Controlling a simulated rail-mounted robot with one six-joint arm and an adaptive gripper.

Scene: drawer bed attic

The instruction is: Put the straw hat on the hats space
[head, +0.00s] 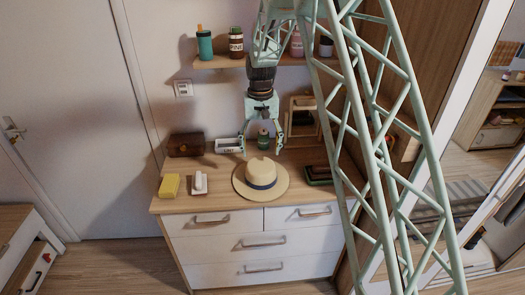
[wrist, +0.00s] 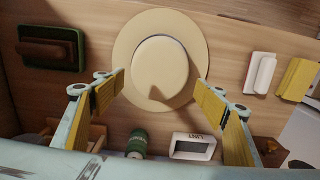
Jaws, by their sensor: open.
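The straw hat (head: 260,177), pale with a dark band, lies brim down on the dresser top (head: 178,204). The hat also shows in the wrist view (wrist: 160,68), seen from above at the top centre. My gripper (head: 261,152) hangs above the dresser, just behind the hat in the head view. Its two fingers are spread wide with nothing between them, and in the wrist view (wrist: 160,80) they reach over either side of the hat's near part. No space that I can read as marked for hats shows.
Around the hat on the dresser are a yellow sponge (head: 169,185), a white-topped brush (head: 200,182), a dark green-edged item (head: 319,175), a brown box (head: 186,144), a white labelled box (head: 228,145) and a green bottle (head: 263,139). A shelf (head: 215,63) with containers hangs above.

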